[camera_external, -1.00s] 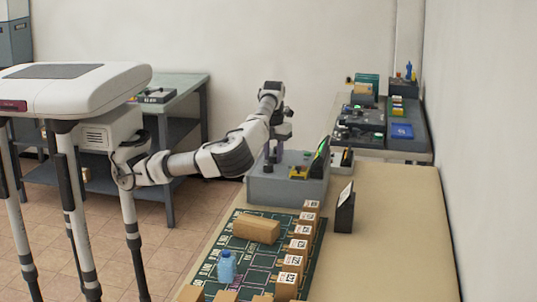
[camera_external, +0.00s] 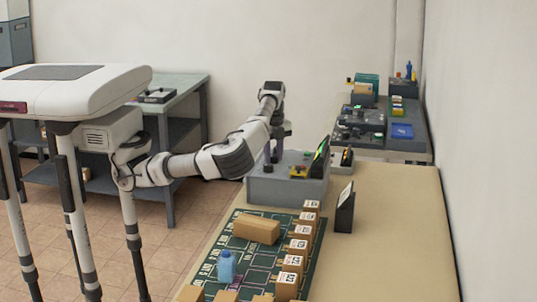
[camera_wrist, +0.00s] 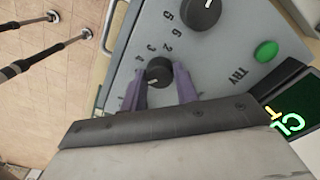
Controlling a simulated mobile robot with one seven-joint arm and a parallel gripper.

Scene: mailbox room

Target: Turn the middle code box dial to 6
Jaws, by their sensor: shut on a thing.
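The grey code box (camera_external: 265,190) stands at the far end of the long table in the external view. In the wrist view, its grey panel (camera_wrist: 120,65) carries a black dial (camera_wrist: 158,72) with a white mark, and printed numbers including 2, 3 and 4 lie around it. My gripper (camera_wrist: 160,76) points down, its two purple fingers on either side of this dial, shut on it. The white mark sits low on the dial. A second black dial (camera_wrist: 200,14) is higher in the picture, near the 5 and 6. I cannot tell which is the middle dial.
A green button (camera_wrist: 265,51) by the word TRY and a dark screen (camera_wrist: 290,112) with green letters lie right of the dials. A board with brown boxes (camera_external: 256,229) and a blue bottle (camera_external: 226,266) is nearer.

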